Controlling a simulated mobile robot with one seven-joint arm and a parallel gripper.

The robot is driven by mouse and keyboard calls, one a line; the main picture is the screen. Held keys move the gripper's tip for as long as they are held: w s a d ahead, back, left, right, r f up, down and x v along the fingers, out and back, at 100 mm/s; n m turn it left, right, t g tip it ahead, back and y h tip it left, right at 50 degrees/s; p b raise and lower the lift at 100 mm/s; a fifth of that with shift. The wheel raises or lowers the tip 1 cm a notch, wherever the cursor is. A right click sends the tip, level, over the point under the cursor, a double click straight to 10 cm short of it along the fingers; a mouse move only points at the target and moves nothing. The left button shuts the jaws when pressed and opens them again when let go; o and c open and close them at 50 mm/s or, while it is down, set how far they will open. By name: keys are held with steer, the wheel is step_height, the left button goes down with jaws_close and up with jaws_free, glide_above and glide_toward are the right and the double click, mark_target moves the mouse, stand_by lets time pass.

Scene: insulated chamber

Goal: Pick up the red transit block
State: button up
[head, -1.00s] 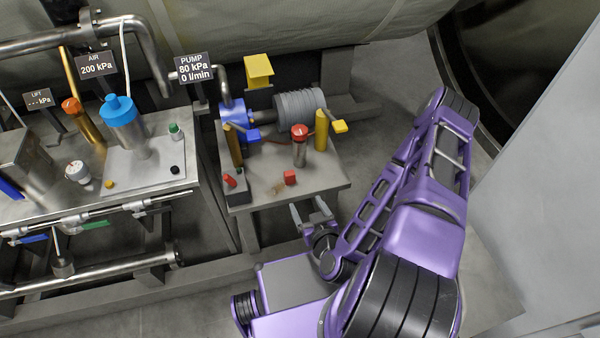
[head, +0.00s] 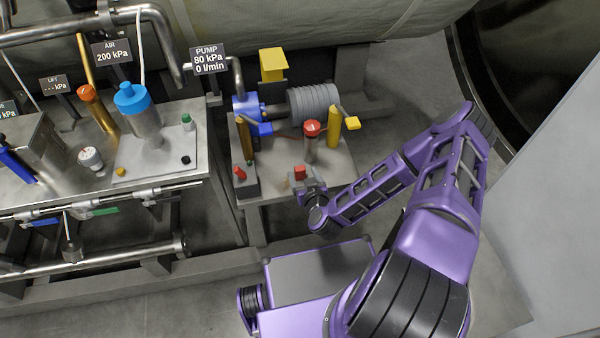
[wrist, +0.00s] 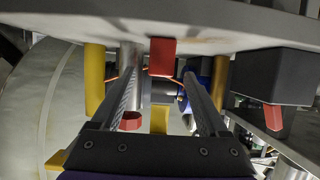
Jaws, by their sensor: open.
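The red transit block (head: 300,172) sits near the front edge of the metal pump table (head: 278,190). In the wrist view the block (wrist: 162,56) shows at the top centre, lined up between my two fingers. My gripper (head: 311,184) is open at the table's front edge, right beside the block in the head view. In the wrist view the fingertips of my gripper (wrist: 160,78) stand apart on either side of the block, with a gap to each. I cannot tell how deep the block is between them.
A red-capped cylinder (head: 312,140) and a yellow post (head: 334,128) stand behind the block. A grey box with a red switch (head: 240,174) is to its left. A blue pump (head: 250,112) and a ribbed grey cylinder (head: 314,103) are farther back.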

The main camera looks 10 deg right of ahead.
mark_target(301, 171)
steer(key=shift+x, duration=1.9)
jaws_close()
